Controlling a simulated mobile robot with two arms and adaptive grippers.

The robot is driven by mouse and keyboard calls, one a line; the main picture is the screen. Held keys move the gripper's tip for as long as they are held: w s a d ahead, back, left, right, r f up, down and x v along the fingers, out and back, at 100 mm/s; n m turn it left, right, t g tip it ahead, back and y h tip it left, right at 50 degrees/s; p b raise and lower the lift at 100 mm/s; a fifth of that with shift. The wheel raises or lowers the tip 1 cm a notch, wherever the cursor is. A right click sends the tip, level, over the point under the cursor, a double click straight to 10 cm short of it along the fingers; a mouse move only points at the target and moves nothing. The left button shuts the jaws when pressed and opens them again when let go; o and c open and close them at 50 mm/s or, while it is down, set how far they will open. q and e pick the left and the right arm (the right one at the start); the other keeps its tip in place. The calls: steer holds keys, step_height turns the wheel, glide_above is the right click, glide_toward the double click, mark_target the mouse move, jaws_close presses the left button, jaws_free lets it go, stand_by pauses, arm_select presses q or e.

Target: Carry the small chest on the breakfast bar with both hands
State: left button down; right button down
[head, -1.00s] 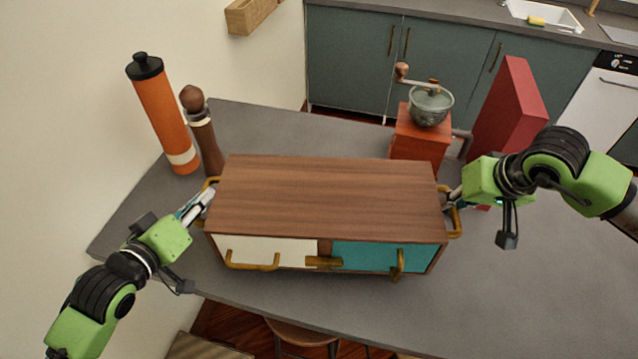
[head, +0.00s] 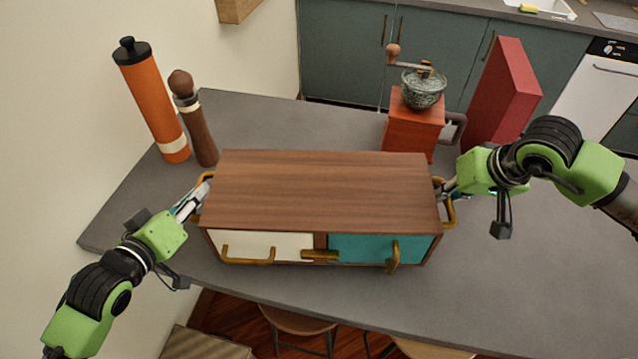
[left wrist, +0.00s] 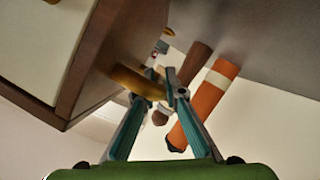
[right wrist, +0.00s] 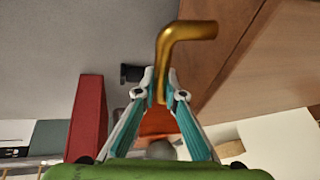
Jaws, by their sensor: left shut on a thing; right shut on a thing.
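The small chest (head: 320,190) has a brown wooden top, a cream front panel (head: 262,243) on the left and a teal one (head: 365,248) on the right, with brass handles. It is level over the grey breakfast bar (head: 500,285); I cannot tell if its underside touches. My left gripper (head: 203,192) is shut on the brass handle at the left end, also visible in the left wrist view (left wrist: 135,82). My right gripper (head: 443,190) is shut on the right end handle, which shows in the right wrist view (right wrist: 166,55).
Behind the chest stand an orange cylinder (head: 155,105) and a brown pepper mill (head: 196,125) at left. A coffee grinder (head: 412,128) and a red box (head: 505,95) stand at right. Stools (head: 297,321) are below the front edge. The bar's right front is clear.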

arm_select(q)
steer(key=shift+w+f+b, duration=0.1)
steer(key=shift+f+b, duration=0.3)
steer(key=shift+f, duration=0.1)
arm_select(e)
steer(key=shift+w+f, duration=0.1)
steer(key=shift+f, duration=0.45)
arm_select(q)
steer(key=shift+f+b, duration=0.6)
steer(key=shift+b, duration=0.1)
arm_select(e)
steer(key=shift+f, duration=0.6)
arm_select(q)
steer(key=c, duration=2.4)
jaws_free()
steer(key=shift+f, duration=0.2)
arm_select(e)
steer(key=c, duration=2.4)
jaws_free()
steer(key=shift+f, duration=0.15)
steer(key=shift+c, duration=0.2)
arm_select(q)
steer(key=o, duration=0.3)
arm_select(e)
steer(key=o, duration=0.3)
arm_select(q)
steer(key=shift+r, duration=0.1)
steer(key=shift+s, duration=0.2)
arm_select(e)
steer(key=shift+s, duration=0.2)
